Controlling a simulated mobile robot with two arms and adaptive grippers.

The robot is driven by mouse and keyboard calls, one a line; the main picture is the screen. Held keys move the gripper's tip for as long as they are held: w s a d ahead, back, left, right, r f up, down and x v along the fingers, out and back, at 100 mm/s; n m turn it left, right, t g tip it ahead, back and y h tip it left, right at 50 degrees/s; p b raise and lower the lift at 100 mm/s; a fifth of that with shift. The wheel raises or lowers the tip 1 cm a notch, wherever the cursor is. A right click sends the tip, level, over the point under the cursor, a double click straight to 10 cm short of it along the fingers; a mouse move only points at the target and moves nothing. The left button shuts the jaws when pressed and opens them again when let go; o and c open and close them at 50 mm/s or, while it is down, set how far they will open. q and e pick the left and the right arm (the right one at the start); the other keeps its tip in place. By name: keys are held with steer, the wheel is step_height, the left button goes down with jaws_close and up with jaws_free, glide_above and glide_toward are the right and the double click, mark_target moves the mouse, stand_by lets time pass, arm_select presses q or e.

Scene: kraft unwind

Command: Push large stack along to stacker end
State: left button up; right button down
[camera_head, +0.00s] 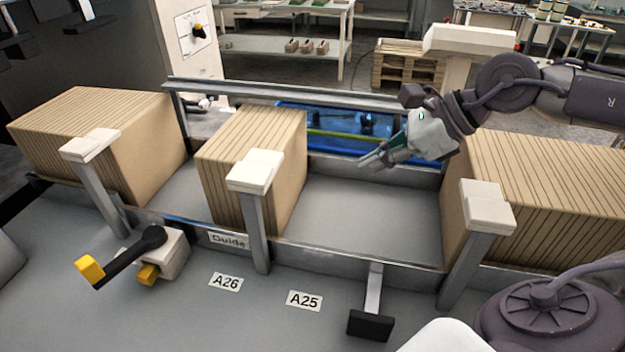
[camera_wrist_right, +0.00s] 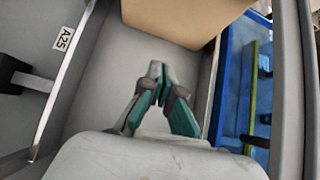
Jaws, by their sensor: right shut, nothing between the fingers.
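Three stacks of brown kraft sheets stand on edge in a grey channel. A wide stack (camera_head: 545,185) is at the right, cut off by the picture edge, a narrow stack (camera_head: 255,150) is in the middle, and another wide stack (camera_head: 95,135) is at the left. My right gripper (camera_head: 368,162) is shut and empty above the gap between the middle and right stacks, pointing left. In the right wrist view the gripper (camera_wrist_right: 156,72) is over the bare channel floor, apart from a stack face (camera_wrist_right: 185,18) ahead. My left gripper is not in view.
Pale-capped posts, such as the middle one (camera_head: 255,172), stand along the channel's near side. A black lever with a yellow knob (camera_head: 90,268) and a black paddle (camera_head: 371,325) are in front. A blue bin (camera_head: 345,120) lies behind the rail. The channel floor (camera_head: 365,215) below my gripper is clear.

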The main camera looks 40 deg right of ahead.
mark_target(294, 196)
steer(key=shift+m, duration=0.3)
steer(key=x, duration=0.3)
steer(key=p+x, duration=0.1)
steer(key=x, duration=0.3)
steer(key=p+x, duration=0.1)
steer(key=x, duration=0.2)
steer(key=shift+d+f, duration=0.2)
steer(key=shift+f, duration=0.35)
steer(key=shift+w+a+r+p, duration=0.15)
steer(key=shift+w+a+p, duration=0.85)
steer(key=shift+w+p, duration=0.1)
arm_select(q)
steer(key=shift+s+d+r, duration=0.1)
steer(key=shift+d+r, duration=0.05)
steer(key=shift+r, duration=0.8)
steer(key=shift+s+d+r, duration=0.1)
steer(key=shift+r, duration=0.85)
arm_select(e)
steer(key=shift+w+a, duration=0.25)
steer(key=shift+w, duration=0.2)
